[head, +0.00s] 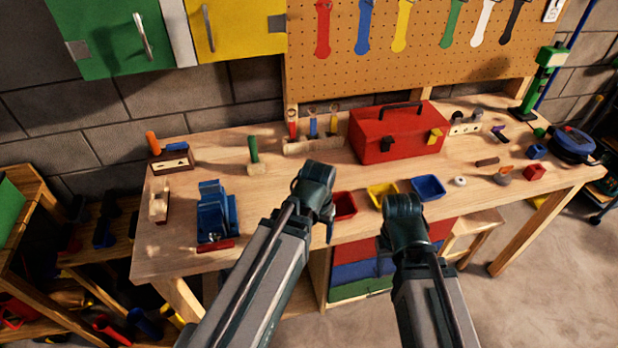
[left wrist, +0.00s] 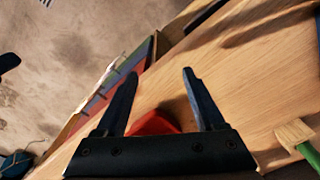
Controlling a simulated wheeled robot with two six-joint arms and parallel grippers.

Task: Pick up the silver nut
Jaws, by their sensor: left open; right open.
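A small pale ring (head: 460,181), which looks like the silver nut, lies on the right part of the wooden workbench (head: 270,235), right of the blue bin. My left gripper (left wrist: 160,73) is open and empty over the bench's front edge, with a red bin (left wrist: 152,122) showing behind its fingers. In the head view my left arm ends well left of the ring, with its fingers mostly hidden. My right arm's wrist is nearer the ring, left of and in front of it; its fingers are hidden. The ring does not show in the left wrist view.
Red (head: 344,205), yellow (head: 381,193) and blue (head: 428,187) bins line the front edge. A red toolbox (head: 398,132) stands behind them. A blue vise (head: 214,213) sits at left. A red block (head: 534,173) and small parts lie right of the ring.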

